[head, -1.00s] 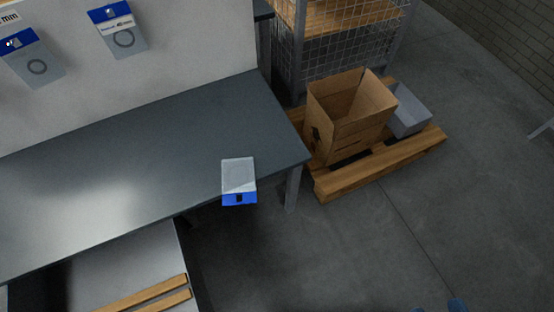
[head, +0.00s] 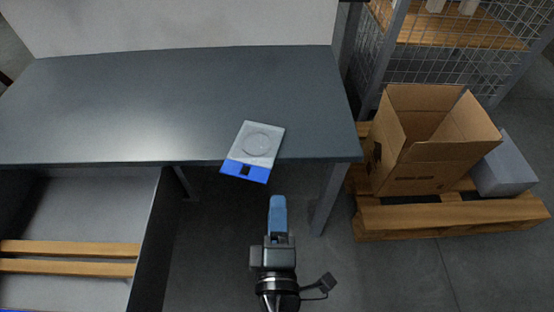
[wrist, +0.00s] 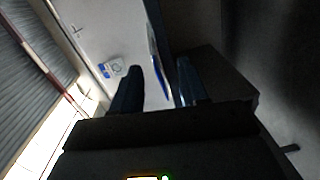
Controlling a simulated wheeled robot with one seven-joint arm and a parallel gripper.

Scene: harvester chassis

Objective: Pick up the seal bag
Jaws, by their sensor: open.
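The seal bag (head: 257,145) is a flat clear-and-white bag with a round ring showing inside and a blue end. It lies at the front edge of the grey table, with the blue end sticking out past the edge. My gripper (head: 278,203) is in front of the table, a little below and right of the blue end in the head view. In the wrist view its two dark fingers are apart, and the bag (wrist: 159,72) shows nearly edge-on beyond the gap between them. The gripper is empty, and I see no contact with the bag.
The table top (head: 150,100) is otherwise clear. A table leg (head: 328,200) stands right of my gripper. At right, an open cardboard box (head: 425,180) and a grey bin (head: 503,170) sit on a wooden pallet (head: 450,217). A similar bag (wrist: 113,68) shows in the wrist view.

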